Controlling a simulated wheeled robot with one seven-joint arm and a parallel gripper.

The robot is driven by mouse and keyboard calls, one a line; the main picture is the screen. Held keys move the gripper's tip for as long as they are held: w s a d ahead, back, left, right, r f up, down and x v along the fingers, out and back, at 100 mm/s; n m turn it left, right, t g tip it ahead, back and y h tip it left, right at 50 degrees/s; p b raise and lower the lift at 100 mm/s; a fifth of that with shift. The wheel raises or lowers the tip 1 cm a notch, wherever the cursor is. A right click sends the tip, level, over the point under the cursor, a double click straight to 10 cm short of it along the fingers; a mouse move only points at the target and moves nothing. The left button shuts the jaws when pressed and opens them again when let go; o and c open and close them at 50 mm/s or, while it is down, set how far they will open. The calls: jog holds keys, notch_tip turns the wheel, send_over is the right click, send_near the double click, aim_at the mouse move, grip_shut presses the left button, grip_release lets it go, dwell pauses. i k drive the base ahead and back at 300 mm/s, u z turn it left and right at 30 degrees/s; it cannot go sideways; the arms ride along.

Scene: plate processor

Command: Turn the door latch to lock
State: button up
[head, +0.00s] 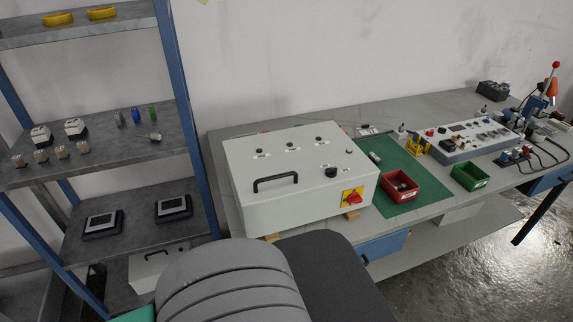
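A light grey metal cabinet (300,163) lies on the workbench with its door face up. The door has a black bar handle (275,182), a round black knob (331,172), and a red rotary switch on a yellow plate (353,196). Several small round buttons or lamps with labels sit towards the back of the door. A small dark fitting (350,152) is near its right edge. I cannot tell which part is the door latch or which way it is turned. The door looks closed. My gripper is not in view.
A shelf rack (125,140) with small parts stands on the left. Right of the cabinet are a green mat (410,163), a red bin (399,190), a green bin (470,176) and a control panel (470,140). Grey parts of my own body fill the bottom centre.

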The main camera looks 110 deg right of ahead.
aim_at(331, 173)
jog(key=i, duration=0.65)
jog(key=z, duration=4.35)
jog(key=i, duration=0.5)
jog(key=z, duration=0.05)
jog(key=k, duration=0.45)
jog(key=z, duration=0.4)
jog(key=i, duration=0.35)
jog(key=u, duration=1)
